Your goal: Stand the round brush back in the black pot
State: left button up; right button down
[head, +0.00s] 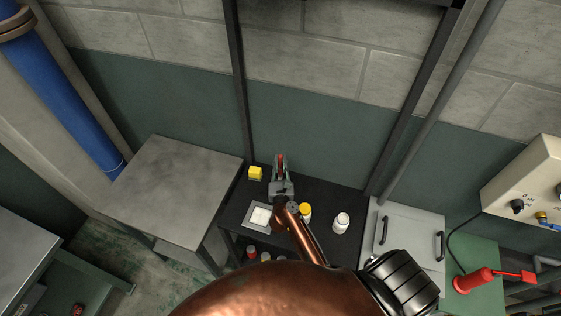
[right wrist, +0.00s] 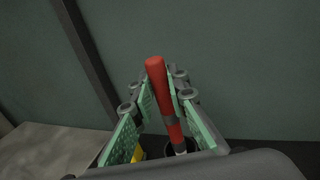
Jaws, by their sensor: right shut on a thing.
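The round brush has a red handle (right wrist: 158,85) that stands nearly upright, slightly tilted, between the green pads of my right gripper (right wrist: 165,95) in the right wrist view. The gripper is shut on it. A grey band and a pale lower part show below the handle. A dark round rim, seemingly the black pot (right wrist: 195,146), shows around the brush's lower end. I cannot tell how deep the brush is in it. In the head view the red handle (head: 281,160) rises above my right gripper (head: 281,180) over the dark bench; the pot is hidden there. My left gripper is out of view.
The dark bench (head: 233,208) carries a yellow block (head: 255,173), a pale tray (head: 249,216), a yellow-capped bottle (head: 305,212) and a white bottle (head: 341,223). A grey lidded unit (head: 413,225) stands to the right, a grey table (head: 165,190) to the left. The green wall is close behind.

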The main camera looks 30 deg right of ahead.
jog(key=shift+f, duration=0.35)
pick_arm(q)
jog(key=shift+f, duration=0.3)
pick_arm(e)
jog(key=c, duration=1.8)
grip_release()
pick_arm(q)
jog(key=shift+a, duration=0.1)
pick_arm(e)
jog(key=shift+s+a, duration=0.2)
jog(key=shift+s, duration=0.05)
jog(key=v, duration=0.6)
jog(key=shift+s+a, duration=0.2)
jog(key=shift+s, duration=0.15)
